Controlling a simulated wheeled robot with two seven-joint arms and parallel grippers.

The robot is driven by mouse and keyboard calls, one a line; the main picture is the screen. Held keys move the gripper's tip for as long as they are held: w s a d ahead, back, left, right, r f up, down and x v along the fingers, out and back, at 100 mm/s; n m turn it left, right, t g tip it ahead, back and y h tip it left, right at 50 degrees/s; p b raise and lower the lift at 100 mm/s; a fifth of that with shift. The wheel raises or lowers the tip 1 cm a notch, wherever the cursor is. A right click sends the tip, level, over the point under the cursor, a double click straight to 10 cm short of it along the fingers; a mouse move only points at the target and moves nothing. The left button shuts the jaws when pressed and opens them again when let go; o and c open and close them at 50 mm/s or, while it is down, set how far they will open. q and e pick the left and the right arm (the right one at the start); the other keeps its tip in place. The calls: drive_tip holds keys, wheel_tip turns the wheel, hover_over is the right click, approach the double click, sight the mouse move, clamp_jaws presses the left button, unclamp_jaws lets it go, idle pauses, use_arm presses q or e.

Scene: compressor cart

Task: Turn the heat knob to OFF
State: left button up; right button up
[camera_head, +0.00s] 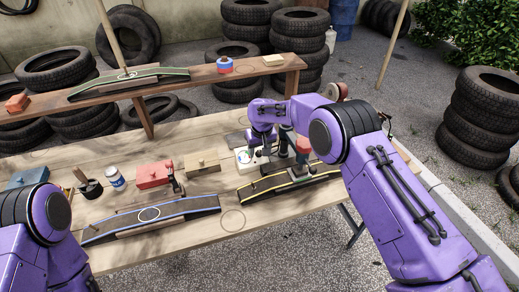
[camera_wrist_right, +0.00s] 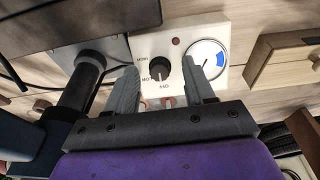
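The heat knob (camera_wrist_right: 160,69) is a small black dial on a white control box (camera_wrist_right: 168,42). HIGH, LOW and OFF labels sit around its left and lower sides in the right wrist view. I cannot tell which label its pointer faces. My right gripper (camera_wrist_right: 162,72) is open, one finger on each side of the knob as seen from the wrist; contact is not clear. In the head view the white box (camera_head: 243,163) is partly hidden under my right gripper (camera_head: 262,150). My left arm shows at the lower left, its gripper out of view.
A black post (camera_wrist_right: 84,80) stands close by. A wooden block (camera_head: 202,163), a red box (camera_head: 153,175) and curved yellow-edged rack (camera_head: 262,190) surround the area.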

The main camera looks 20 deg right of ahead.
drive_tip(key=shift+r, duration=0.1)
drive_tip(key=b+v, duration=0.1)
drive_tip(key=v, duration=0.9)
drive_tip(key=shift+r+b, duration=0.15)
drive_tip(key=shift+b, duration=0.25)
